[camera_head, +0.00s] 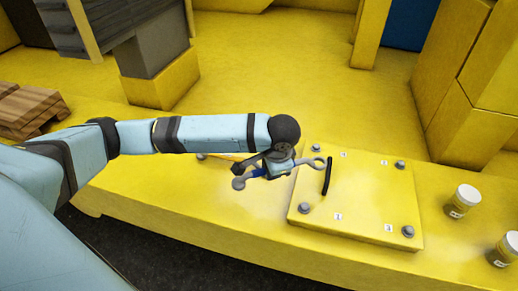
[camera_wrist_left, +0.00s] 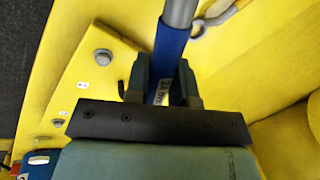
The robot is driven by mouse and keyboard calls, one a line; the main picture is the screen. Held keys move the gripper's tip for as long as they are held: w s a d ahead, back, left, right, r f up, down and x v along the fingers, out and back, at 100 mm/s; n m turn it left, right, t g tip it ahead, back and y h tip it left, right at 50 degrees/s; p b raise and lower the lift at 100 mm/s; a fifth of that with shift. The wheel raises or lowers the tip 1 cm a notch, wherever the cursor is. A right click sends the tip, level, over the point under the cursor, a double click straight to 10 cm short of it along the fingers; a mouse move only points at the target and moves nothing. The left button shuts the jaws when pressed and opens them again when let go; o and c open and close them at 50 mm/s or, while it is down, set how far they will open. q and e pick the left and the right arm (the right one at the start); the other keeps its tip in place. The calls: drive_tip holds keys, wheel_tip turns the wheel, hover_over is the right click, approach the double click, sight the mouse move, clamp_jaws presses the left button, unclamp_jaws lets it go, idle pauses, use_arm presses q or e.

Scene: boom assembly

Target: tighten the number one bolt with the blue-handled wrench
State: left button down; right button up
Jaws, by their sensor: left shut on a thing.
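My left gripper (camera_head: 278,165) is shut on the blue-handled wrench (camera_head: 254,172), holding it above the yellow surface beside the plate. The wrench's grey ends stick out on both sides. Its ring end (camera_head: 318,163) is by the plate's far left corner. In the left wrist view the blue handle (camera_wrist_left: 171,45) lies between the fingers (camera_wrist_left: 162,82). The raised yellow plate (camera_head: 365,205) has bolts near its corners, including a front left bolt (camera_head: 305,208), a front right bolt (camera_head: 408,231) and a back right bolt (camera_head: 400,165). Its small number labels are unreadable. My right gripper is out of view.
A black handle (camera_head: 328,177) stands on the plate near the ring end. A yellow-handled tool (camera_head: 218,157) lies partly hidden behind my left arm. Two jars (camera_head: 463,200) (camera_head: 503,250) stand to the right of the plate. A wooden pallet (camera_head: 28,110) is at far left.

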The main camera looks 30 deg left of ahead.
use_arm(q)
drive_tip(key=w+a+f+m+t+h+b, duration=0.1)
drive_tip(key=w+a+f+m+b, duration=0.3)
drive_tip(key=f+m, duration=0.4)
drive_tip(key=m+h+b, duration=0.1)
drive_tip(key=m, duration=0.3)
drive_tip(key=shift+w+b, duration=0.4)
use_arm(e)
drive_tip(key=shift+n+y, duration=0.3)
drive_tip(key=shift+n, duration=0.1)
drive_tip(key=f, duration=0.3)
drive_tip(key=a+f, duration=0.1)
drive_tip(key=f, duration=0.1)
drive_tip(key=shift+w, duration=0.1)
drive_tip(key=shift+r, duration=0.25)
use_arm(q)
drive_tip(key=shift+a+p, duration=0.1)
drive_tip(key=shift+p, duration=0.25)
drive_tip(key=shift+p, duration=0.3)
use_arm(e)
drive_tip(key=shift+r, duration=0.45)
